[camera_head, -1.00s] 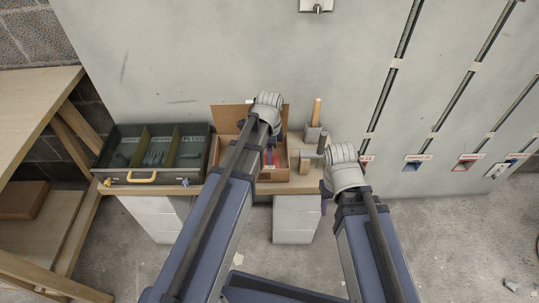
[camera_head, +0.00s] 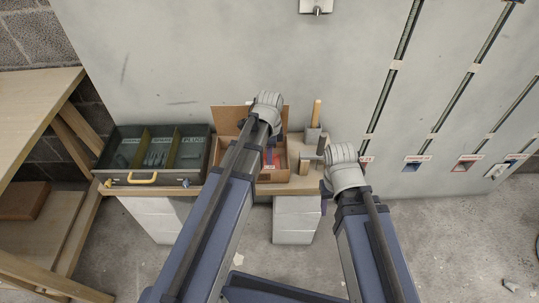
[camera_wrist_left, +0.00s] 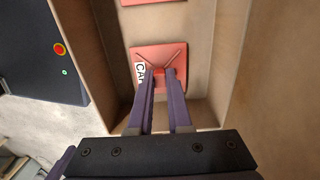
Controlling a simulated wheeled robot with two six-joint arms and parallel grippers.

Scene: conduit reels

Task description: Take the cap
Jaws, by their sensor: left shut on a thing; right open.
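The cap is a red square plate (camera_wrist_left: 150,54) with a small raised grip and a white label, partly legible as "CA". It lies inside a wooden box; part of it shows red in the head view (camera_head: 268,160). My left gripper (camera_wrist_left: 161,72) is over the cap, with its purple fingers shut on the small raised grip at its middle. In the head view my left arm hides much of that gripper. My right gripper (camera_head: 324,189) is open, in front of the bench to the right of the box, and partly hidden by its own wrist.
The open wooden box (camera_head: 228,120) has raised walls around the cap. Another red piece (camera_wrist_left: 150,2) lies further along in it. A green divided case (camera_head: 112,160) stands left, and a wooden-handled tool (camera_head: 316,112) right. Wall conduits (camera_head: 390,85) run at the right.

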